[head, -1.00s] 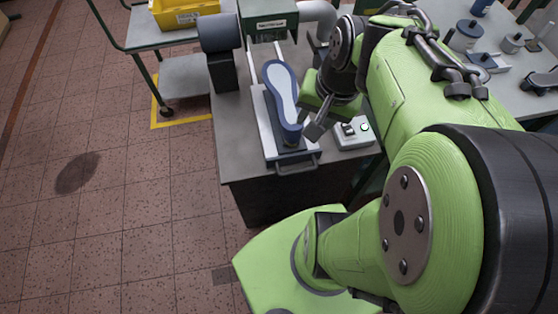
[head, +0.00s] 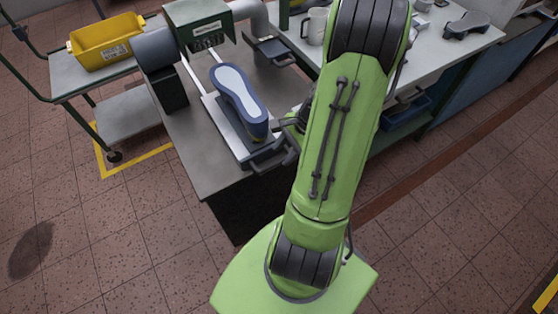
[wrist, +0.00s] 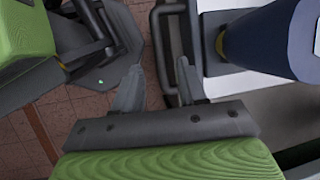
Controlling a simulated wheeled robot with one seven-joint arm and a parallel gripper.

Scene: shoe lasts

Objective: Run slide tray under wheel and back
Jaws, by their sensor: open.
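The slide tray (head: 215,117) is a pale metal plate on rails on the grey bench. A dark blue shoe last with a pale sole (head: 240,92) lies on it, sole up. The tray's dark loop handle (head: 291,152) is at its near end and shows in the wrist view (wrist: 158,50). My gripper (wrist: 159,70) is open and empty; in the wrist view the handle's outer bar appears between the fingertips, with contact unclear. In the head view my arm mostly hides the gripper. A grey drum (head: 155,48) and a labelled green hood (head: 200,25) stand behind the tray.
A cart with a yellow bin (head: 105,42) stands at the left. A white table with a mug (head: 315,25) and dark parts is behind my arm. Bare bench surface lies left of the tray, and the tiled floor in front is open.

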